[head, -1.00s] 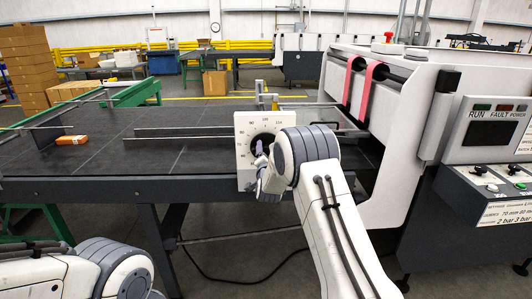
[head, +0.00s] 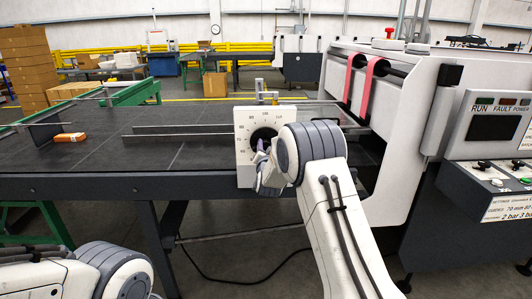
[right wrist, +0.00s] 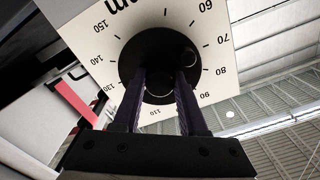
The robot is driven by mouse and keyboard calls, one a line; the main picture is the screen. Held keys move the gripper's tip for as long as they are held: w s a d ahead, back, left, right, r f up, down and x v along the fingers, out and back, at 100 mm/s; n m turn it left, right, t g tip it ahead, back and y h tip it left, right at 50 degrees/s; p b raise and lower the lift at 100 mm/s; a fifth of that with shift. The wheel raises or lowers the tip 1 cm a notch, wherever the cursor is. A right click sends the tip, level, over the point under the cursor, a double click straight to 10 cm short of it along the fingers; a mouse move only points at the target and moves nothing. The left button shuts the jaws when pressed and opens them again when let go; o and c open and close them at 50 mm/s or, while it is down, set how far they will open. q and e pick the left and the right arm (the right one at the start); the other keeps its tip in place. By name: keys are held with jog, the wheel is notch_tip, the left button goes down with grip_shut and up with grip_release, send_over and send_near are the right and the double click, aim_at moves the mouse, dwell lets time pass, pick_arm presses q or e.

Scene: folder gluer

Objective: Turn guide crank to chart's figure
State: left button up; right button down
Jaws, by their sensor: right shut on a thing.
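The guide's white dial plate (head: 244,122) stands upright at the front edge of the dark feed table, with numbers around a black crank disc (head: 263,133). In the right wrist view the plate (right wrist: 103,38) appears upside down, with figures from 60 to 150 and "mm" legible, around the black disc (right wrist: 150,48). My right gripper (right wrist: 160,82) has its two purple-lined fingers against the disc, shut on the crank's handle, which they partly hide. In the head view this gripper (head: 263,150) covers the dial's lower part. The settings chart (head: 507,207) is on the machine's panel at right, cut by the frame edge. My left gripper is out of view.
Long guide rails (head: 185,133) lie across the dark table. An orange box (head: 70,137) lies on its left part. The white machine housing (head: 405,140) with red belts (head: 371,80) stands close to the right of my right arm.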

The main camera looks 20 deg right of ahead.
jog(key=n+b, duration=0.1)
jog(key=n, duration=0.2)
jog(key=shift+f+n+b, duration=0.15)
jog(key=shift+n+b, duration=0.25)
jog(key=n+b, duration=0.1)
jog(key=n, duration=0.2)
jog(key=shift+n, duration=0.3)
jog(key=n, duration=0.3)
jog(key=shift+d+n, duration=0.1)
jog(key=shift+n, duration=0.2)
jog(key=n, duration=0.3)
jog(key=shift+n, duration=0.3)
jog(key=n, duration=0.3)
jog(key=shift+n, duration=0.3)
jog(key=n, duration=0.4)
jog(key=shift+r+n+p, duration=0.2)
jog(key=shift+n+p, duration=0.1)
jog(key=shift+p, duration=0.05)
jog(key=shift+s+n+p, duration=0.1)
jog(key=shift+n+p, duration=0.9)
jog(key=shift+n, duration=3.4)
